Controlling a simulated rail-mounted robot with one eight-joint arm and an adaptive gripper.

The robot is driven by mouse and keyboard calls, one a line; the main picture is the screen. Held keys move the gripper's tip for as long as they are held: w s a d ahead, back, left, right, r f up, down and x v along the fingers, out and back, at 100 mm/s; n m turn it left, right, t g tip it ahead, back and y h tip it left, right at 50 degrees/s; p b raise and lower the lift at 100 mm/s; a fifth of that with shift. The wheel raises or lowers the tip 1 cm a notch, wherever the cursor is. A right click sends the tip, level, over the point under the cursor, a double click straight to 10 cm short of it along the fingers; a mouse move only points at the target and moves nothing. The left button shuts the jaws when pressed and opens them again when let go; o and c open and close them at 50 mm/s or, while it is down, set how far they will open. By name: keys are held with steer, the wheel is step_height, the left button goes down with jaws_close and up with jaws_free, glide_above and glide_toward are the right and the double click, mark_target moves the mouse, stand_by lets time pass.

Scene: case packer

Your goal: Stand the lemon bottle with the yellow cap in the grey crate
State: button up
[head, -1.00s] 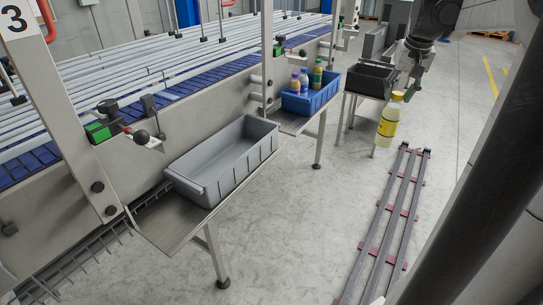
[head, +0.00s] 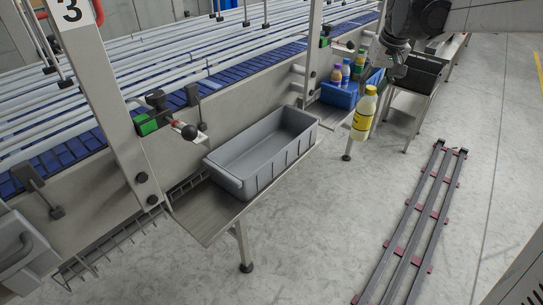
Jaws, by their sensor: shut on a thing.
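The lemon bottle (head: 364,117) is pale yellow with a yellow label and a yellow cap. It hangs upright in the air at the upper right, in front of the blue crate. My gripper (head: 373,85) is shut on its top, and the fingertips are small and hard to make out. The grey crate (head: 262,175) sits on a metal shelf left of the bottle and nearer to me. The part of its inside that shows is empty. The bottle is apart from the crate.
A blue crate (head: 338,97) with several bottles stands beyond the grey crate. A black crate (head: 422,72) is on a stand at the right. The conveyor (head: 120,130) with rails runs along the left. Floor rails (head: 420,225) lie at the right.

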steer(key=s+a+f+n+y+p, duration=0.2)
steer(key=a+n, duration=0.6)
steer(key=a, duration=3.3)
steer(key=w+d+f+p, duration=0.1)
steer(key=w+d+f, duration=0.5)
steer(key=w, duration=0.3)
steer(key=shift+d+f+g+p, duration=0.3)
steer(key=shift+d+f+g, duration=0.1)
steer(key=shift+d, duration=0.3)
steer(key=shift+f+p, duration=0.3)
steer(key=shift+f, duration=1.65)
jaws_close()
steer(key=shift+f, duration=0.1)
steer(key=o, duration=1.3)
jaws_free()
steer(key=shift+c, duration=0.2)
